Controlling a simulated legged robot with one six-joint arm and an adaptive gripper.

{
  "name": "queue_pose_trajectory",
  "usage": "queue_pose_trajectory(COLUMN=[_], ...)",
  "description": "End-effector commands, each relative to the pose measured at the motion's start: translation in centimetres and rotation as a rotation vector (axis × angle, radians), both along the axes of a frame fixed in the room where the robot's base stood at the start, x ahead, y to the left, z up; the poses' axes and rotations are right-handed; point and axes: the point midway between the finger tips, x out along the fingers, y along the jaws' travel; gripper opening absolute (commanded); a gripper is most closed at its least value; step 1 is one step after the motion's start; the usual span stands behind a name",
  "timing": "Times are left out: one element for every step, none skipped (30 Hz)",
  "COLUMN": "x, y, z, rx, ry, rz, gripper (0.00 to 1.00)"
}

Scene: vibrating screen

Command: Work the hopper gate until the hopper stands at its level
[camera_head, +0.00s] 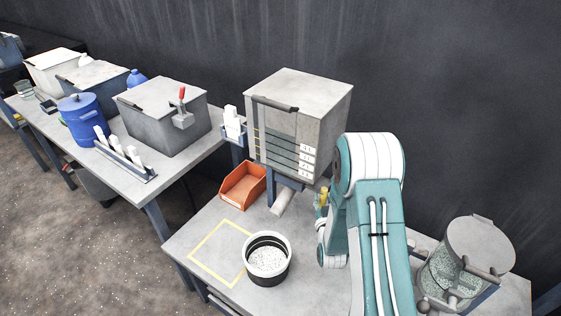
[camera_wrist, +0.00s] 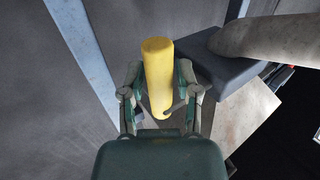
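A yellow cylindrical handle (camera_wrist: 158,65) stands between the fingers of my gripper (camera_wrist: 159,72) in the wrist view. The finger pads lie close against both sides of it. In the head view my gripper (camera_head: 323,203) is low beside the grey hopper-like box (camera_head: 270,112), mostly hidden by my arm; a bit of yellow shows there. The box front has dark numbered bands and yellow marks at its left edge. A pale spout (camera_head: 283,201) hangs below it and also shows in the wrist view (camera_wrist: 275,38). The gate itself is not clearly visible.
A black-and-white pan of pale grains (camera_head: 268,282) stands beside a yellow table outline (camera_head: 207,242). An orange bin (camera_head: 241,190) sits behind. A clear lidded cylinder (camera_head: 440,272) stands at right. The left table holds a blue drum (camera_head: 80,118) and a grey box (camera_head: 160,125).

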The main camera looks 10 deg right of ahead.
Motion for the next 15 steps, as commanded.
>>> queue_pose_trajectory(x=[-0.01,-0.01,0.0,0.01,0.01,0.0,0.0,0.0,0.0,-0.01,-0.05,-0.2,-0.39,-0.6,-0.94], y=[-0.05,-0.06,-0.06,-0.07,-0.07,-0.08,-0.08,-0.09,-0.09,-0.09,-0.09,-0.08,-0.06,-0.03,0.01], z=[0.05,0.07,0.1,0.12,0.15,0.18,0.2,0.21,0.23,0.24,0.24,0.24,0.23,0.23,0.26], rx=[0.0,0.0,0.0,0.0,0.0,-0.001,-0.001,-0.001,-0.001,-0.001,-0.001,-0.001,-0.001,-0.001,-0.001], ry=[-0.001,-0.002,-0.003,-0.004,-0.004,-0.005,-0.006,-0.006,-0.006,-0.007,-0.007,-0.006,-0.006,-0.006,-0.007], rz=[-0.001,-0.001,-0.001,-0.001,-0.001,-0.001,-0.001,-0.001,-0.001,-0.001,-0.001,-0.001,-0.001,-0.001,-0.001], gripper=[0.65,0.65,0.65,0.65,0.65,0.65,0.65,0.65,0.65,0.65,0.65,0.65,0.65,0.65,0.65])
